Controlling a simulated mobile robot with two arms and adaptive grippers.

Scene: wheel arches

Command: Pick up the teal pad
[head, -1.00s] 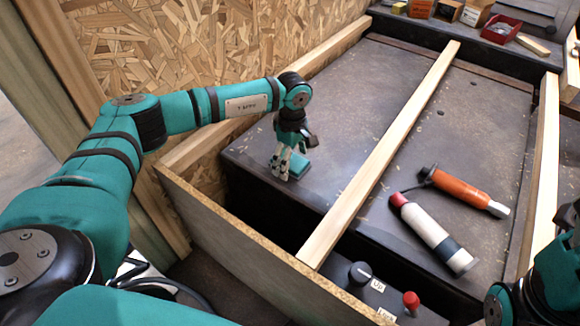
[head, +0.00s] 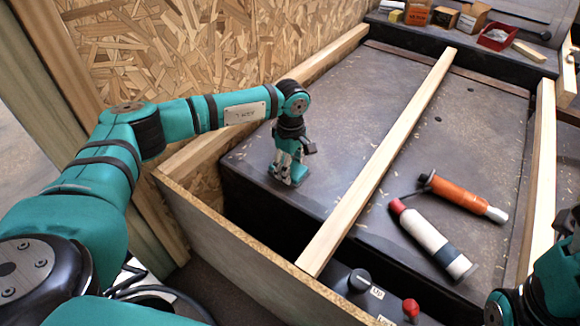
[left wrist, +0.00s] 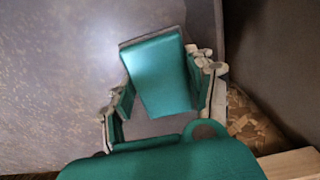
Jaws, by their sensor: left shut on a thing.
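The teal pad (left wrist: 158,75) is a flat block in the left wrist view, lying between the two fingers of my left gripper (left wrist: 160,88). My left gripper is shut on it. In the head view my left gripper (head: 286,178) points down at the left edge of the dark bench top and hides most of the pad. Whether the pad touches the bench cannot be told. Part of my right arm shows at the lower right of the head view; its fingers do not show.
A wooden rail (head: 385,155) crosses the dark bench top (head: 335,110) right of my left gripper. Beyond it lie an orange tool (head: 460,192) and a white cylinder (head: 428,236). A chipboard wall (head: 190,70) stands behind. Small boxes and a red tray (head: 497,38) are at the back.

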